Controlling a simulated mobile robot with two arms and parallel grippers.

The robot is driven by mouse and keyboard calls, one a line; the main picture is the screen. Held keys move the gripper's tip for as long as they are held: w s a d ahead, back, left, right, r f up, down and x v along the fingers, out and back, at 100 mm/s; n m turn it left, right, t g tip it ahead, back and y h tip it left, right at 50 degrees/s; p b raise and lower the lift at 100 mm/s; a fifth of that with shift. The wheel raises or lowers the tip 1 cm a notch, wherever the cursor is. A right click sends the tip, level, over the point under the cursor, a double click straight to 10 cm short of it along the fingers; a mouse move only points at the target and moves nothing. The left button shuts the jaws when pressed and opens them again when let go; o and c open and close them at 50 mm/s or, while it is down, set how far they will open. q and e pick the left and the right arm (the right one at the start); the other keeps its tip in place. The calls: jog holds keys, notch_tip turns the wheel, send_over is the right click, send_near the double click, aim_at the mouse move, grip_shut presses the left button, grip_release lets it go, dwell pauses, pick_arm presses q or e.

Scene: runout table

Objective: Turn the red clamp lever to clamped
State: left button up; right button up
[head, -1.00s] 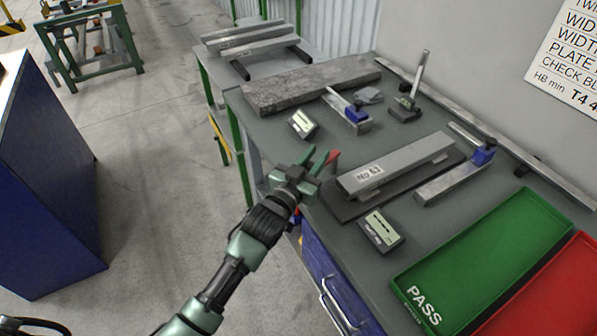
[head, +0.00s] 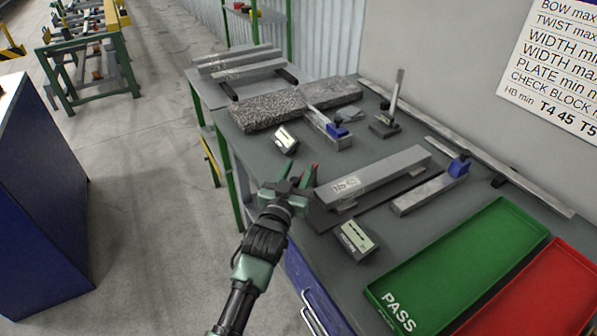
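The red clamp lever (head: 315,168) shows only as small red parts at the near-left edge of the bench, beside the steel bar marked No 41 (head: 372,174). The rest of it is hidden behind my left gripper. My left gripper (head: 296,174) is right at the lever, with its two dark green fingers spread apart. Some red shows between and just beyond the fingers. I cannot tell whether they touch the lever. My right gripper is not in view.
A gauge box (head: 356,240) stands close to the right of my gripper, and another (head: 286,140) behind it. A green PASS tray (head: 455,265) and a red tray (head: 535,300) lie at right. A stone slab (head: 295,105) lies at the back. Floor is free at left.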

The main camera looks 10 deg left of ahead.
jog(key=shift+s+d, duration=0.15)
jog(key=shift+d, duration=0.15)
pick_arm(q)
jog(key=shift+f, duration=0.1)
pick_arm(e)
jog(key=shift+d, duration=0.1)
pick_arm(q)
jog(key=shift+s, duration=0.35)
jog(key=s+a+b, duration=0.1)
jog(key=s, duration=0.6)
jog(key=shift+a, duration=0.15)
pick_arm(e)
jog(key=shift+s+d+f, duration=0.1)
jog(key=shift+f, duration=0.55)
